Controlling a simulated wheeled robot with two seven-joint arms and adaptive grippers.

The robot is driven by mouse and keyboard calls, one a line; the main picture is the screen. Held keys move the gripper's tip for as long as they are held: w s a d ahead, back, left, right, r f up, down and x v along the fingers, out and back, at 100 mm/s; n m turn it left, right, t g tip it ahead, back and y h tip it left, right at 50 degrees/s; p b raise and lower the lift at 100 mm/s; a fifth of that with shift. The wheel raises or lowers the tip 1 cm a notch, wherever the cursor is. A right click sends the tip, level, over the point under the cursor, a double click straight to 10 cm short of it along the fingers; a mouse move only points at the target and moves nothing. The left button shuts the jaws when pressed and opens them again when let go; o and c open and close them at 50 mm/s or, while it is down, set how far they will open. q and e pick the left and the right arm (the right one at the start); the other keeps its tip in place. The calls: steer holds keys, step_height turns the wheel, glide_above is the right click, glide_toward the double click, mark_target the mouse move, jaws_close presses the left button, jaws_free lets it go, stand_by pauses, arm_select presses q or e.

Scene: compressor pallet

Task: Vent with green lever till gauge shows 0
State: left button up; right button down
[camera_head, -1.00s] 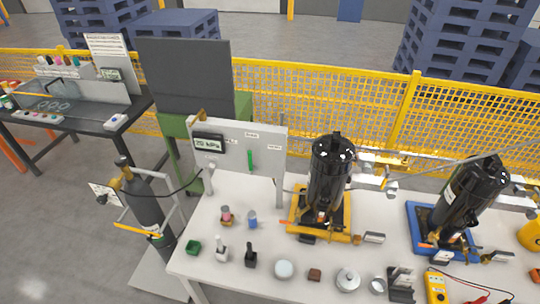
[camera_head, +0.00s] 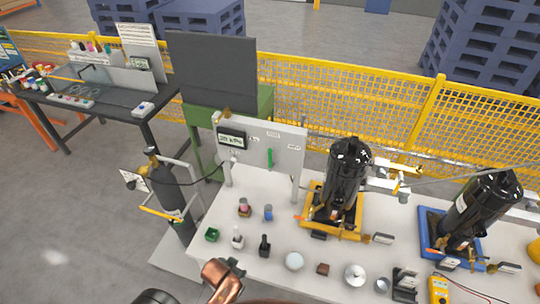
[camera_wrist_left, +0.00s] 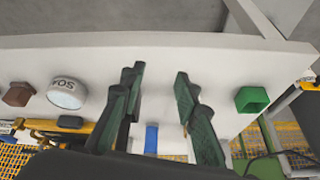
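The green lever (camera_head: 270,158) stands upright on the white panel at the back of the bench in the head view. The gauge (camera_head: 231,138) left of it has a small display that seems to read 20 kPa; its digits are blurred. My left arm comes in at the bottom of the head view, ending in a copper and dark part near the bench's front edge, well away from the lever. In the left wrist view my left gripper (camera_wrist_left: 158,85) is open, its two dark fingers apart with nothing held. My right gripper is not in view.
A green box (camera_head: 212,235), bottles, a white round cap (camera_head: 294,261) and a brown block (camera_head: 323,269) line the bench front. A blue bottle (camera_head: 268,212) stands behind. A black compressor (camera_head: 345,185) is right of the panel; a gas cylinder (camera_head: 172,200) stands left.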

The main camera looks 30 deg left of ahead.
arm_select(q)
steer(key=w+a+r+t, duration=0.2)
steer(key=w+r+t, duration=0.2)
steer(key=w+r, duration=0.55)
steer(key=w+a+r+t, duration=0.25)
steer(key=w+r, duration=0.35)
steer(key=w, duration=0.6)
steer(key=t+p, duration=0.2)
steer(key=t, duration=0.5)
glide_toward(269, 155)
steer(key=w, duration=0.4)
steer(key=shift+n+g, duration=0.25)
steer(key=shift+n, duration=0.15)
steer(key=w, duration=0.7)
steer(key=shift+a+r, duration=0.2)
steer(key=shift+r, duration=0.05)
jaws_close()
